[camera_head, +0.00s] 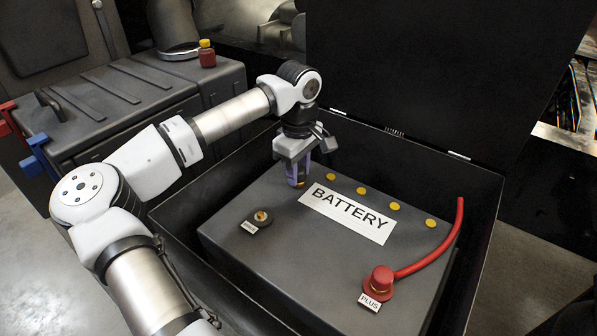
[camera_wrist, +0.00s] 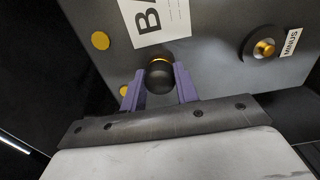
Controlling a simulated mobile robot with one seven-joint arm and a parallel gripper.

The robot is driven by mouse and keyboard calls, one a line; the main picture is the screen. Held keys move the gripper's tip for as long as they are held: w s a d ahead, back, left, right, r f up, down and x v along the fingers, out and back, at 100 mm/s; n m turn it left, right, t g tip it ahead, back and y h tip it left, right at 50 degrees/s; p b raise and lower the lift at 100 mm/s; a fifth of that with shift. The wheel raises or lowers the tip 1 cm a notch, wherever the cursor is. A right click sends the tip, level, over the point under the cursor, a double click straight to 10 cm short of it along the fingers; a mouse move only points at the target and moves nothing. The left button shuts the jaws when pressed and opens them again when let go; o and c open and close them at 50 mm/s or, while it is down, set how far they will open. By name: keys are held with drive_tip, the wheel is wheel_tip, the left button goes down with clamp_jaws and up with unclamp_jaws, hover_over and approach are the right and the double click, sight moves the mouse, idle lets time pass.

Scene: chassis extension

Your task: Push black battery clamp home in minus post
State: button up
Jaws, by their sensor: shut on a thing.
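My gripper (camera_head: 297,180) has purple fingers and is above the battery's back left area, left of the BATTERY label. In the wrist view, my gripper (camera_wrist: 160,76) is shut on a round black thing with a gold ring, which looks like the black battery clamp (camera_wrist: 160,80). In the head view the fingers mostly hide it. The minus post (camera_head: 262,217) is a gold stub in a dark round base, in front and to the left of my gripper. It also shows at upper right in the wrist view (camera_wrist: 264,47), apart from the clamp, beside the MINUS tag.
The dark battery (camera_head: 290,235) sits in an open black box (camera_head: 480,215) with its lid (camera_head: 420,80) raised behind. The red plus clamp (camera_head: 381,280) and its red cable (camera_head: 440,250) are at the right. Several yellow caps (camera_head: 394,206) line the battery's back.

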wheel_tip(320, 180, up, 20)
idle(0.4)
drive_tip(key=shift+f, duration=0.1)
drive_tip(key=b, duration=0.4)
approach(261, 213)
drive_tip(key=shift+f, duration=0.1)
drive_tip(key=shift+f+b, duration=2)
drive_tip(key=shift+f, duration=0.85)
drive_tip(key=shift+f+b, duration=0.45)
drive_tip(key=shift+f, duration=0.05)
